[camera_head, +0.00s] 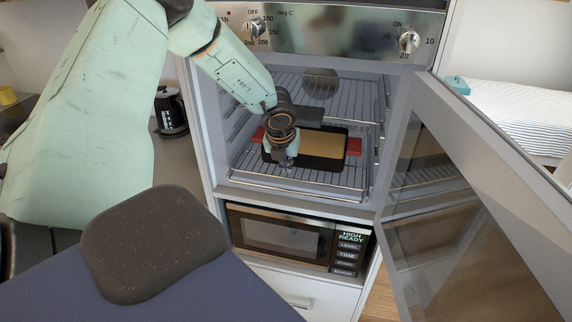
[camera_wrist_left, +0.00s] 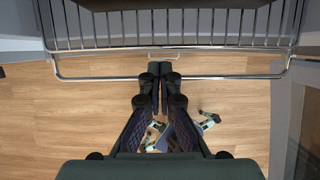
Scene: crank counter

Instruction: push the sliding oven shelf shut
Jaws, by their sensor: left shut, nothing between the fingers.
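The sliding oven shelf (camera_head: 330,188) is a wire rack in the open oven. A dark baking tray (camera_head: 340,130) with red handle pads and a tan panel rests on it. In the left wrist view the shelf's front bar (camera_wrist_left: 90,78) crosses above the wood floor, so its front edge stands out there. My left gripper (camera_head: 287,166) is at the shelf's front, pointing at it, left of the middle in the head view. Its fingers (camera_wrist_left: 158,68) are shut, empty, and overlap the front bar in the left wrist view. I cannot tell whether they touch it. My right gripper is not in view.
The oven door (camera_head: 450,170) stands open on the right. A microwave (camera_head: 285,240) sits below the oven, above a white drawer (camera_head: 300,300). The oven knobs (camera_head: 409,41) are above. A coffee pot (camera_head: 170,112) stands on the left counter.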

